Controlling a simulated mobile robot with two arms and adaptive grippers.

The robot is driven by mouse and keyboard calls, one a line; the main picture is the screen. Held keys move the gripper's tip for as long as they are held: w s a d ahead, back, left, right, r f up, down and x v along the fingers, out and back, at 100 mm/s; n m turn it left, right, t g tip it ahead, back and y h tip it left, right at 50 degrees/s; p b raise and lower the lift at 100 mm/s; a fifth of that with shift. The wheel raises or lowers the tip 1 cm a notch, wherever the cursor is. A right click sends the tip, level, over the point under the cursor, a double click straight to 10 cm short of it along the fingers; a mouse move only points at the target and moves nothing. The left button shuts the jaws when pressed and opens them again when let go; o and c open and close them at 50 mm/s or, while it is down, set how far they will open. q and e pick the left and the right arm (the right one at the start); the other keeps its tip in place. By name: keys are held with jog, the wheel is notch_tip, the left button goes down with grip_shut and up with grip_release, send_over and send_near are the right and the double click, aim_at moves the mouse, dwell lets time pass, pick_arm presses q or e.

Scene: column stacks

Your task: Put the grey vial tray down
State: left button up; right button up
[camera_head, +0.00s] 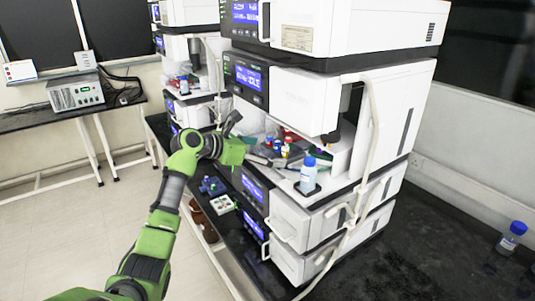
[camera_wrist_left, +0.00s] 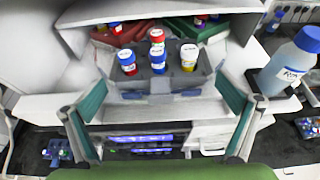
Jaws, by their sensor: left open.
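The grey vial tray (camera_wrist_left: 206,76) stands in the open bay of the front column stack and holds several vials with red and blue caps. In the head view the tray is small and partly covered by my gripper and the vials (camera_head: 285,151). My left gripper (camera_head: 268,161) reaches into the bay from the left. In the left wrist view its two fingers (camera_wrist_left: 160,88) are spread, one on each side of the tray, with visible gaps to it. I cannot tell whether the tray rests fully on the bay floor. My right gripper is not in view.
A blue-capped bottle (camera_head: 308,175) stands at the bay's front right, close to the gripper. A red tray (camera_wrist_left: 122,36) and a green tray (camera_wrist_left: 197,28) sit behind the grey one. More vial racks (camera_head: 222,204) lie on the dark bench below. The bay's ceiling is close above.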

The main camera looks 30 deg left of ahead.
pick_arm(q)
jog(key=b+v, duration=0.3)
jog(key=v, duration=0.8)
jog(key=shift+s+r, duration=0.2)
jog(key=shift+s, duration=0.15)
jog(key=shift+a, duration=0.1)
